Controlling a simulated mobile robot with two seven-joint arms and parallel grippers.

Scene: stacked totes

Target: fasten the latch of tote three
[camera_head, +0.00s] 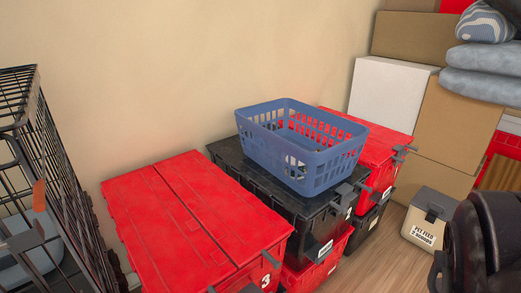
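A red lidded tote (190,220) stands against the wall at left centre, with a white 3 on its front near the right corner. Another dark latch part shows at the bottom edge, cut off by the frame. Whether the latch beside the 3 is open or fastened is too small to tell. The lid looks flat and closed. Neither of my grippers is in view.
A blue basket (300,145) stands on a black tote (240,160), with another red tote (385,150) behind. A black wire cage (70,200) is at left. Boxes, grey cushions (485,70), a pet feed bin (425,220) and a dark bag-like object (480,245) are at right.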

